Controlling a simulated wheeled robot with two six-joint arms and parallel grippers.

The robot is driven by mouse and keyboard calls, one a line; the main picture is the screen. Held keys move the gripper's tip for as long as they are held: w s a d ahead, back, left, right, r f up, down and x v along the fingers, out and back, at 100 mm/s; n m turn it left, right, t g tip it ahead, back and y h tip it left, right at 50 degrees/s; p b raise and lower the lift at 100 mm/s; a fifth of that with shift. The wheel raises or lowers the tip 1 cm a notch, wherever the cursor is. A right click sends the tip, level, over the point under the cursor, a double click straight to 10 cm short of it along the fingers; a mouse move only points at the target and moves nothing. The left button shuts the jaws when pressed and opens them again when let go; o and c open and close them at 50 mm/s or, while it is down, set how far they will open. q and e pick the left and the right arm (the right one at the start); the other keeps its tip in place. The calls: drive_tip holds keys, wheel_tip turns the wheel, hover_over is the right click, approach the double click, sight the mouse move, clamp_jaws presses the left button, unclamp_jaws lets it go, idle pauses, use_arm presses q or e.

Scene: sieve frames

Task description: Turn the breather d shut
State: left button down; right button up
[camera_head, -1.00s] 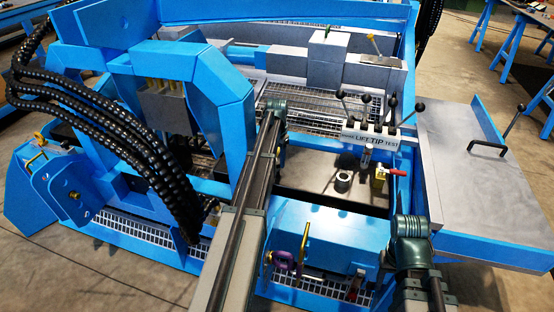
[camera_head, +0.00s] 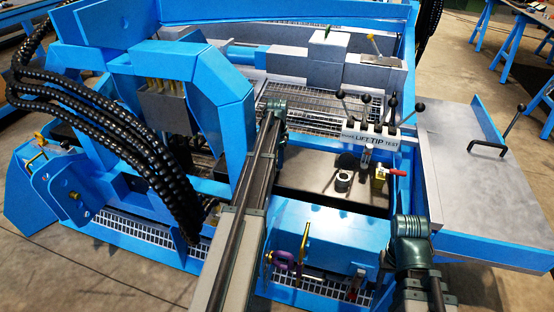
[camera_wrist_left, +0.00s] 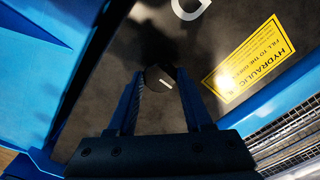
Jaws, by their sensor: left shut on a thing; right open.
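In the left wrist view a round black knob (camera_wrist_left: 159,76) with a short white mark sits on a dark panel (camera_wrist_left: 110,95). I take it for breather d; no letter shows on it. My left gripper (camera_wrist_left: 161,80) has its two fingers on either side of the knob and is shut on it. The white mark lies towards the right finger, slanted. In the head view my left arm (camera_head: 262,160) reaches over the machine, and its gripper and the knob are hidden. My right arm (camera_head: 411,240) shows at the lower right; its gripper is out of view.
In the head view, levers stand on the lift/tip block (camera_head: 378,135), near a red-handled valve (camera_head: 380,178). Black hoses (camera_head: 130,145) hang at left.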

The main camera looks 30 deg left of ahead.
use_arm(q)
drive_tip(key=shift+c, duration=1.5)
unclamp_jaws()
drive_tip(key=shift+r, duration=0.15)
wheel_tip(320, 180, up, 14)
drive_tip(key=p, duration=1.3)
drive_tip(key=shift+f+p, duration=0.2)
drive_tip(key=shift+p, duration=0.2)
